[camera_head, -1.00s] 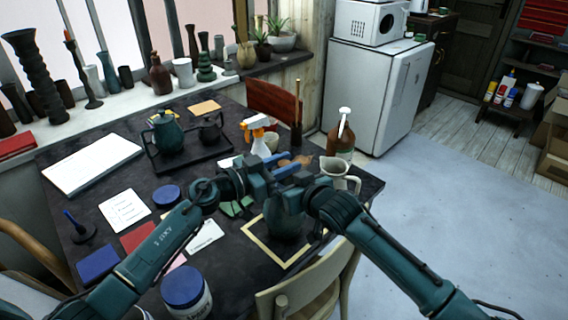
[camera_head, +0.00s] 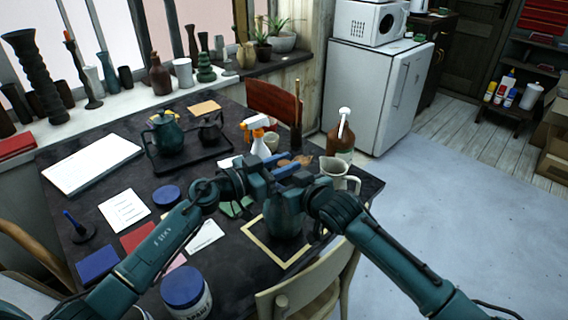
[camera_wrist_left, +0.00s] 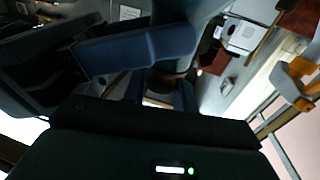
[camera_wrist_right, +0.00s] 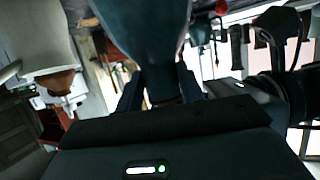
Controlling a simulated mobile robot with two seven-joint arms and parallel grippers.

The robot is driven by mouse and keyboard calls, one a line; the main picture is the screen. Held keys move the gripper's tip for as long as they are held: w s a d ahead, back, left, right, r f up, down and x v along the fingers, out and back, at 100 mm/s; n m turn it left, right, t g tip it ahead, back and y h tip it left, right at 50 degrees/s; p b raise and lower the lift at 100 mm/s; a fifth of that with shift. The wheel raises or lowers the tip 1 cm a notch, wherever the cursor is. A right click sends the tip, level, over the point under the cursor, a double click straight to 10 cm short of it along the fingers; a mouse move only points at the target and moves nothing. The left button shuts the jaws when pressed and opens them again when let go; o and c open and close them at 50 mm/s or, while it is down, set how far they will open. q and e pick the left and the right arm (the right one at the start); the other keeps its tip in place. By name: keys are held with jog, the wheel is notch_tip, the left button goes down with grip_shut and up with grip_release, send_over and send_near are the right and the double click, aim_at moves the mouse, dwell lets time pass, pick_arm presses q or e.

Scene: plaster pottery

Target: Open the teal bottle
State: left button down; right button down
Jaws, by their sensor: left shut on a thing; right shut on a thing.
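The teal bottle (camera_head: 285,218) is within the pale square outline on the dark table. Its neck and top are mostly hidden by my grippers in the head view. My right gripper (camera_head: 302,192) is shut on the bottle's neck; the right wrist view shows the bottle's body (camera_wrist_right: 148,28) narrowing between the fingers. My left gripper (camera_head: 284,174) is higher, at the bottle's top, and is shut on what looks like a brown stopper (camera_wrist_left: 172,76), partly hidden by the blue fingers. I cannot tell whether the stopper is apart from the neck or whether the bottle touches the table.
A white-grey pitcher (camera_head: 340,176), a brown jug (camera_head: 341,141) and a spray bottle (camera_head: 259,142) stand close behind. A blue-lidded jar (camera_head: 187,291) is at the front. A chair (camera_head: 312,290) is against the front edge. A tray (camera_head: 205,161) holds a teapot.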

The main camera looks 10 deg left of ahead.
aim_at(284, 163)
pick_arm(q)
jog(key=shift+r, duration=0.15)
pick_arm(e)
jog(key=shift+s+f, duration=0.1)
jog(key=shift+f, duration=0.35)
pick_arm(q)
jog(key=shift+r, duration=2.95)
pick_arm(e)
jog(key=c, duration=1.2)
grip_release()
jog(key=shift+d, duration=0.1)
jog(key=o, duration=0.3)
jog(key=shift+r, duration=0.1)
jog(key=shift+o, duration=0.4)
jog(key=shift+r, duration=0.2)
